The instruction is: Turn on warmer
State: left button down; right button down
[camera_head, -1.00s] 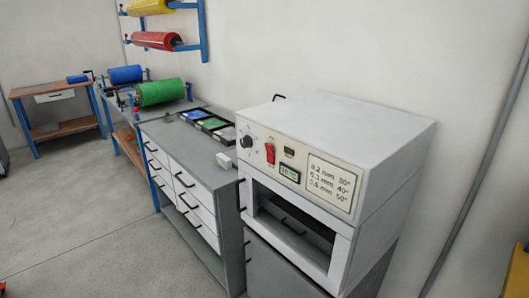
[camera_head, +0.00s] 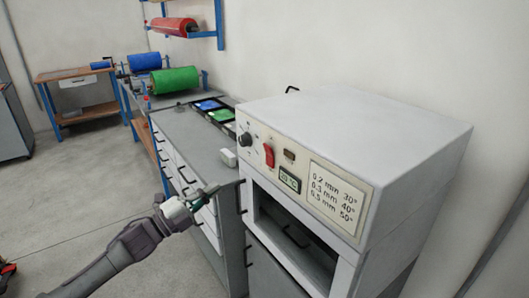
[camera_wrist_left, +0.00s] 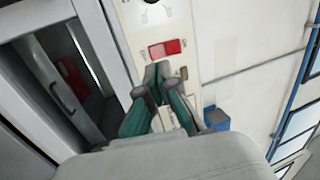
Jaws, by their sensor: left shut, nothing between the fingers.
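The warmer (camera_head: 350,125) is a white box oven at the right in the head view. Its front panel has a red switch (camera_head: 269,155), a black knob (camera_head: 244,140), a small green display (camera_head: 290,180) and a printed label (camera_head: 337,196). In the left wrist view the red switch (camera_wrist_left: 165,48) lies just beyond the fingertips, with the knob (camera_wrist_left: 150,3) above it. My left gripper (camera_head: 208,194) is shut and empty, left of the warmer and apart from it; its teal fingers (camera_wrist_left: 152,82) show in the wrist view. I cannot tell the switch's position. My right gripper is out of view.
A grey drawer cabinet (camera_head: 180,135) stands left of the warmer, with several coloured trays and a small white block (camera_head: 228,157) on top. A bench with a blue roll (camera_head: 145,62) and a green roll (camera_head: 176,80) stands behind.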

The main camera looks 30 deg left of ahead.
pick_arm(q)
jog(key=r, duration=0.1)
jog(key=d+r+m+h, duration=0.1)
jog(key=shift+d+r+m+h, duration=0.25)
jog(key=shift+r+m+h, duration=0.05)
jog(key=p, duration=0.2)
send_near(267, 149)
jog(key=x, duration=0.6)
jog(key=shift+r, duration=0.1)
jog(key=shift+w+d, duration=0.25)
jog(key=shift+w, duration=0.4)
